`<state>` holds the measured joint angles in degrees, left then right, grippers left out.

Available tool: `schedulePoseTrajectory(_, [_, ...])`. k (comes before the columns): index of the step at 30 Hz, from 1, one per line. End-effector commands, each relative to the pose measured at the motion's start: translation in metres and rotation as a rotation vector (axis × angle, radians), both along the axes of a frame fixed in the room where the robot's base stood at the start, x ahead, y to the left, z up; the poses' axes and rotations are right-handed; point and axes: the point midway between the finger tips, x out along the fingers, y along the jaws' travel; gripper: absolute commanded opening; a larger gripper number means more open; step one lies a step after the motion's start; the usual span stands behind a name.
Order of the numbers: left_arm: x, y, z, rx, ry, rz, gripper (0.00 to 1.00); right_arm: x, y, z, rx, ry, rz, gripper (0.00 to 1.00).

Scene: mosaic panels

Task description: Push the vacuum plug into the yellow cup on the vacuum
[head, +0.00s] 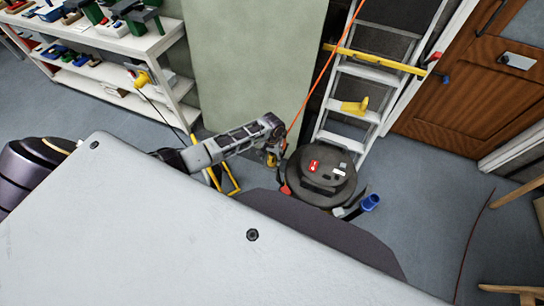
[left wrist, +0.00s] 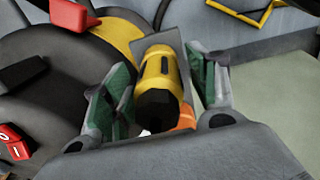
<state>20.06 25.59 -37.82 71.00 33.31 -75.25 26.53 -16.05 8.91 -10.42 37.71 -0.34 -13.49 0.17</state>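The vacuum (head: 318,190) is a dark round body on the floor, right of my left gripper (head: 273,157) in the head view. In the left wrist view my left gripper (left wrist: 158,82) has its green-padded fingers closed on both sides of the plug (left wrist: 157,72). The plug has a yellow body and a black end, with an orange piece beside it. A yellow curved part (left wrist: 118,32) shows on the vacuum's edge just beyond. I cannot tell whether it is the yellow cup or whether the plug touches it. My right gripper is not in view.
An orange cord (head: 325,70) runs up from near my left gripper. A ladder (head: 362,90) stands behind the vacuum. A white shelf (head: 135,45) with tools is at the left. A blue-ended tube (head: 370,202) lies right of the vacuum. Open floor (head: 430,200) lies further right.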

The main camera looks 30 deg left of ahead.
Motion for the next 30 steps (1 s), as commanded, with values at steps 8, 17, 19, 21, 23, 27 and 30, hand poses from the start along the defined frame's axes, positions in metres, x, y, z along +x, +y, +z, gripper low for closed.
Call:
schedulePoseTrajectory(8, [0.0,0.0,0.0,0.0,0.0,0.0,0.59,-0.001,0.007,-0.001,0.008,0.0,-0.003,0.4])
schedulePoseTrajectory(17, [0.0,0.0,0.011,-0.001,-0.001,0.0,0.59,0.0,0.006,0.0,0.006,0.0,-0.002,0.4])
schedulePoseTrajectory(19, [0.0,0.0,0.017,-0.001,0.0,0.0,0.59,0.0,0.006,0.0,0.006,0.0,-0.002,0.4])
schedulePoseTrajectory(21, [0.0,0.0,0.024,-0.001,-0.001,0.0,0.59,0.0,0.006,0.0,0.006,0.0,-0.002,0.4])
schedulePoseTrajectory(23, [0.0,0.001,0.03,0.0,-0.001,0.0,0.59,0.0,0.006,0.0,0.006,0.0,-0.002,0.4])
schedulePoseTrajectory(27, [0.0,0.0,0.047,-0.001,-0.001,-0.001,0.59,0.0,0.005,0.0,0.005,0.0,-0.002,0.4])
schedulePoseTrajectory(30, [0.0,0.0,0.059,0.0,-0.001,-0.001,0.59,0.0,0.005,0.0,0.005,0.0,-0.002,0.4])
